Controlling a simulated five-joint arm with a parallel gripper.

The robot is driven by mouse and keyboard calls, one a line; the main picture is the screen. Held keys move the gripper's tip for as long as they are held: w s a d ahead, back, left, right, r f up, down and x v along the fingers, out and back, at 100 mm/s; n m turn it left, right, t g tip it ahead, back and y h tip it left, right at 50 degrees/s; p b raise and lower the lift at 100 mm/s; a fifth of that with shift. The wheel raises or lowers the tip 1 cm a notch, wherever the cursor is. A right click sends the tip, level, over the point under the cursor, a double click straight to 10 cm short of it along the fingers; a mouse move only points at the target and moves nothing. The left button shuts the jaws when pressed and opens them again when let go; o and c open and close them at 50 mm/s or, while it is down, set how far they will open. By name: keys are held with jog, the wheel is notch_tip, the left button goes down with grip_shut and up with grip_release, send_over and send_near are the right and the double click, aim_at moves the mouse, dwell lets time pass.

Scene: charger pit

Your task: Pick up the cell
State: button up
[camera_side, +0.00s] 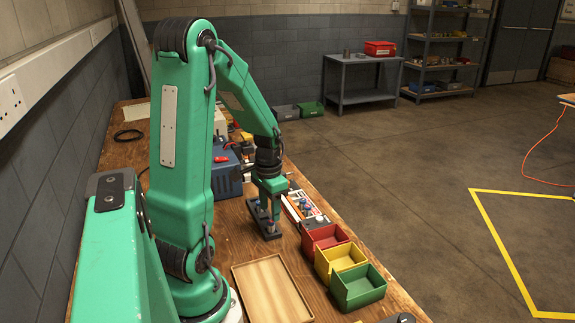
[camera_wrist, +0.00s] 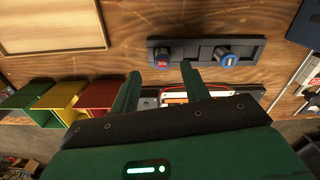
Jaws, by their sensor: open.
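A dark holder (camera_wrist: 194,50) lies on the wooden bench with two round cells standing in it. One cell has a red top (camera_wrist: 162,58), the other a blue top (camera_wrist: 227,57). The holder also shows in the side view (camera_side: 262,219), partly behind my gripper. My gripper (camera_wrist: 160,69) is open and empty in the wrist view, its two green fingers apart. In the side view my gripper (camera_side: 272,211) points down over the holder. Whether a finger touches a cell I cannot tell.
A white and red charger unit (camera_side: 308,211) with several small tops sits right beside the holder. Red (camera_side: 325,239), yellow (camera_side: 341,257) and green (camera_side: 359,286) bins line the bench edge. A wooden tray (camera_side: 271,290) lies in front. A blue box (camera_side: 228,172) stands behind.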

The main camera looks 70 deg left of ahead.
aim_at(269, 222)
jog(key=shift+a+f, duration=0.1)
jog(key=shift+f, duration=2.5)
jog(key=shift+c, duration=0.5)
grip_shut()
